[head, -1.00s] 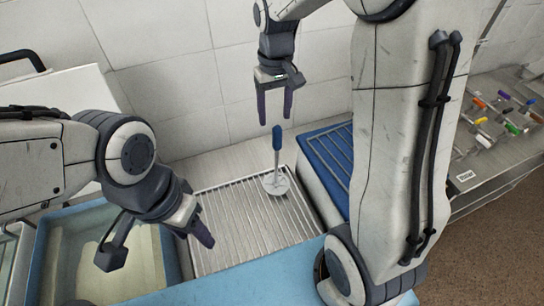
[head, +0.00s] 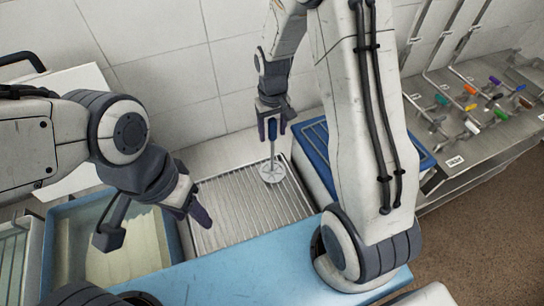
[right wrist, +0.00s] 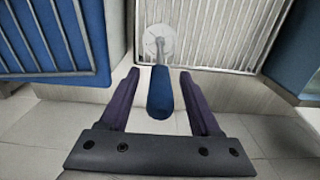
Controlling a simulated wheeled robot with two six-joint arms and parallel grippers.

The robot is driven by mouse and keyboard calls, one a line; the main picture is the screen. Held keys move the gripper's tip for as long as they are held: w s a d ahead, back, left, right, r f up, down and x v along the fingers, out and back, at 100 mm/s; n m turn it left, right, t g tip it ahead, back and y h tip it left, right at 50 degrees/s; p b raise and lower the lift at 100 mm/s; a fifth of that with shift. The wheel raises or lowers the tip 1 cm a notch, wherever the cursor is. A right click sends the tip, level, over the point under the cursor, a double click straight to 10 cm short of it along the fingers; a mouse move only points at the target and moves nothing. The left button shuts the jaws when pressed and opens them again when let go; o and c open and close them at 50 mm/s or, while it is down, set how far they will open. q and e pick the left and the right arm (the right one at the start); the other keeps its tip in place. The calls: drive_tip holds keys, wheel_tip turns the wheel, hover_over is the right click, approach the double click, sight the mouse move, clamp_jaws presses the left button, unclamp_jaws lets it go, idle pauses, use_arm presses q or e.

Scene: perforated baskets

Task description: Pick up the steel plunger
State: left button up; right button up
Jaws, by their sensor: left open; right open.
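The steel plunger has a blue handle, a thin metal shaft and a round perforated disc (head: 271,172). It stands upright on the ribbed metal rack. My right gripper (head: 273,128) is open around the blue handle, with one finger on each side. In the right wrist view the blue handle (right wrist: 160,92) sits between the open fingers, with gaps on both sides. The disc lies beyond it in that view. My left gripper (head: 198,212) is open and empty over the left edge of the rack, away from the plunger.
The ribbed rack (head: 235,212) lies between a blue-rimmed basin (head: 62,210) on the left and a blue box with a grid top (head: 318,150) on the right. A tiled wall stands close behind. Colored-handled taps (head: 471,108) are on a steel counter at right.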

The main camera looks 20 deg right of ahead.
clamp_jaws()
drive_tip(key=shift+r, duration=0.1)
